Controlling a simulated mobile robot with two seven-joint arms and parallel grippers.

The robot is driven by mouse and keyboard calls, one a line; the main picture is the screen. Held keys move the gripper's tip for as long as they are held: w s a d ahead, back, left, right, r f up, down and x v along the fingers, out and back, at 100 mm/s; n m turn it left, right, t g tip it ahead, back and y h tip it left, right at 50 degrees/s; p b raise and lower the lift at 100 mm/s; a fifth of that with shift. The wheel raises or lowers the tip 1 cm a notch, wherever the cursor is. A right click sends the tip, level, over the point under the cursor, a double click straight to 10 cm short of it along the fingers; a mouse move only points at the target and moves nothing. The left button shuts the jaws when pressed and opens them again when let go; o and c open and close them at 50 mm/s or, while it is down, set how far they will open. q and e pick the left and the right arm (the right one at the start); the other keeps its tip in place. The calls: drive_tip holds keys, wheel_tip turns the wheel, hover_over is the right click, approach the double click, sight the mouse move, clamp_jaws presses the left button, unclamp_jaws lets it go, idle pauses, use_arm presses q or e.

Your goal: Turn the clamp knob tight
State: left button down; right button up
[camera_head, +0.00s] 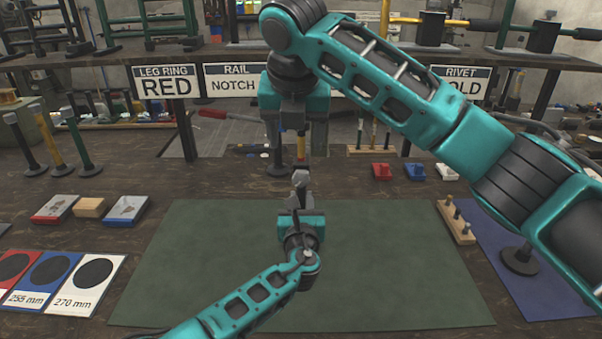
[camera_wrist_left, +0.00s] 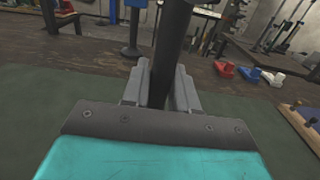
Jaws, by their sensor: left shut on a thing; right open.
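My right gripper (camera_head: 290,160) points down just behind and above the left one. It is open, with nothing clearly between its fingers. I cannot make out the clamp knob for certain.
Signs (camera_head: 166,83) hang from the rack behind. Upright posts (camera_head: 74,135) and small blocks (camera_head: 89,208) stand at left, with size cards (camera_head: 85,283) in front. A peg block (camera_head: 456,221) and a blue mat (camera_head: 497,240) lie at right. The mat's front is largely clear.

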sight(301, 176)
drive_tip(key=shift+n, duration=0.4)
drive_tip(key=x, duration=1.1)
drive_tip(key=shift+d+f, duration=0.25)
drive_tip(key=shift+d, duration=0.15)
drive_tip(key=c, duration=1)
